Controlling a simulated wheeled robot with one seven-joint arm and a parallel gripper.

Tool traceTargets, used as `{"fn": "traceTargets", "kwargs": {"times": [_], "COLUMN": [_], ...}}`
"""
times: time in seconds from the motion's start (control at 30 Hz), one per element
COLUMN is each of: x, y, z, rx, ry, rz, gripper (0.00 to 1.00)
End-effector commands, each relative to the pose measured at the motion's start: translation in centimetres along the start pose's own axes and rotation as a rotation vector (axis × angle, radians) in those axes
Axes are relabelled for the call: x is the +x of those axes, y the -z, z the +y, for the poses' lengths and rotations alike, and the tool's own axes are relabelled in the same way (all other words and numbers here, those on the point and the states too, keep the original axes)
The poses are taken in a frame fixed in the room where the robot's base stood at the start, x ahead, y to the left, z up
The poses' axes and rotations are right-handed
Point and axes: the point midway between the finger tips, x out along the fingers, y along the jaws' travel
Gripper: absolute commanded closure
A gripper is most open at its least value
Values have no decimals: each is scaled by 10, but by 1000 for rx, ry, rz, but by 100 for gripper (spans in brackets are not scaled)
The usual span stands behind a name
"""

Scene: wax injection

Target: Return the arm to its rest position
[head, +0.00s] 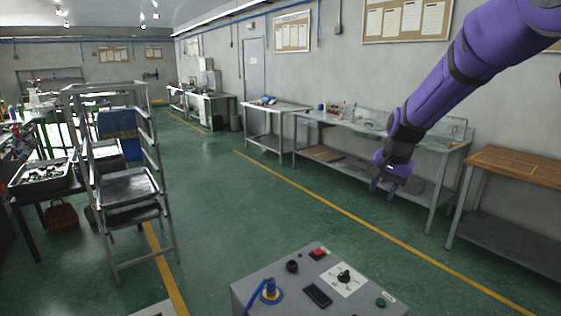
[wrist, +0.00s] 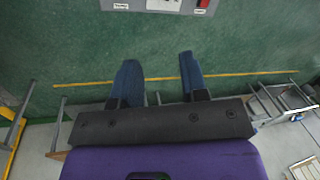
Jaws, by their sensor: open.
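My purple arm reaches in from the upper right in the head view. My gripper (head: 386,188) hangs at its lower end, in front of the metal wall bench. In the wrist view my gripper (wrist: 158,82) shows two blue fingers spread well apart. Nothing is between them; the green floor shows through the gap.
A grey control box (head: 318,285) with knobs and a red switch stands at the front; its edge also shows in the wrist view (wrist: 165,5). A metal rack (head: 125,185) stands left. A metal bench (head: 345,123) and a wood-topped table (head: 520,165) line the right wall. Green floor between is clear.

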Motion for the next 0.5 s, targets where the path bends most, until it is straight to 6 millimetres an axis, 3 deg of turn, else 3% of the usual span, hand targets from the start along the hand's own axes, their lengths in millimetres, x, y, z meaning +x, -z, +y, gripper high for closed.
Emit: {"fn": "traceTargets", "kwargs": {"times": [0.03,0.2,0.5], "x": [-16,-56,-114], "y": [-7,-32,-82], "z": [5,23,60], "rx": [-19,-87,-214], "ry": [11,33,57], "rz": [8,30,80], "gripper": [60,60,60]}}
